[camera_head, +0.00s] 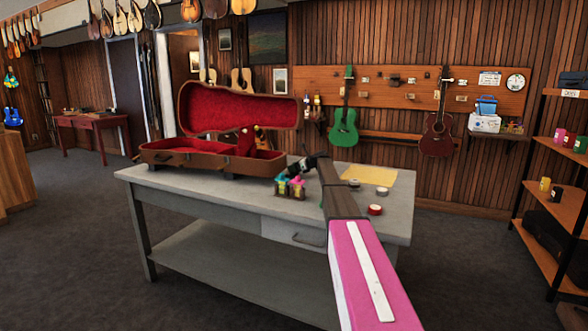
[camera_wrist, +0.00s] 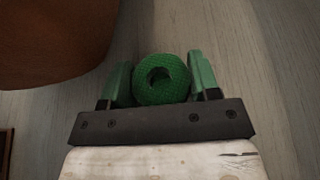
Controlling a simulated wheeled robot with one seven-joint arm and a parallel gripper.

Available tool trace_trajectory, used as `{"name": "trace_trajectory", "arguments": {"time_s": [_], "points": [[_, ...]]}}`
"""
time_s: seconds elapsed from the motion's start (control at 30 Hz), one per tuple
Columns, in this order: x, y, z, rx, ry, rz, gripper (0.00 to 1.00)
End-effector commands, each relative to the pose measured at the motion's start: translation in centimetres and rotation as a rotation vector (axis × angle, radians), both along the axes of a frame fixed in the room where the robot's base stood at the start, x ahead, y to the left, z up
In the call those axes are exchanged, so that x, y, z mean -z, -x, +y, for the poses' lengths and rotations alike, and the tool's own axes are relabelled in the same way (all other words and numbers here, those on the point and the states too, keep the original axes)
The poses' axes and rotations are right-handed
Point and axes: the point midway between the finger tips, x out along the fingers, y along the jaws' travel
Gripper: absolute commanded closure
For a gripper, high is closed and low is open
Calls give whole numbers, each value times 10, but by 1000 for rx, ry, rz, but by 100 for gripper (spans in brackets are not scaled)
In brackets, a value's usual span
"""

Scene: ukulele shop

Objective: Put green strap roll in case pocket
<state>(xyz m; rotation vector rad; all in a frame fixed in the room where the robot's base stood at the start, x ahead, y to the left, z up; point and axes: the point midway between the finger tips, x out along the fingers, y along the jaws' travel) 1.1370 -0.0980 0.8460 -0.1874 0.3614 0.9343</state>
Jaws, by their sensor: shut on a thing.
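The green strap roll (camera_wrist: 174,90) is a textured ring with a dark hole, seen end-on in the wrist view. My gripper (camera_wrist: 160,72) is shut on it, with one green finger on each side. In the head view, the end of my arm reaches over the table beside the case's right end; I cannot make out the roll there. The open brown instrument case (camera_head: 190,158) has a red lining, and its lid (camera_head: 240,108) stands raised at the back. A red raised compartment (camera_head: 246,142) shows inside, near its right end. The case's rounded brown side (camera_wrist: 50,40) fills the wrist view's upper left.
The case lies on a grey table (camera_head: 230,192). A small holder of coloured items (camera_head: 290,188) stands near its right end. A yellow sheet (camera_head: 370,174) and a red-and-white roll (camera_head: 375,210) lie to the right. A shelf (camera_head: 550,205) stands far right.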

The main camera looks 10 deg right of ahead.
Motion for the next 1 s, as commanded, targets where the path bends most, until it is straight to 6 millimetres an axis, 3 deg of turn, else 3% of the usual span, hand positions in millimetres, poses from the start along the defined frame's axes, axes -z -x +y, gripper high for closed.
{"name": "trace_trajectory", "arguments": {"time_s": [0.27, 0.3, 0.33, 0.37, 0.7, 1.0], "points": [[2, 0, 0, 0, 0, 0, 70], [2, 0, 0, 0, 0, 0, 31], [2, 0, 0, 0, 0, 0, 21], [2, 0, 0, 0, 0, 0, 19], [-2, 0, 0, 0, 1, -1, 19], [-19, 27, -36, 2, 0, -1, 19]]}}
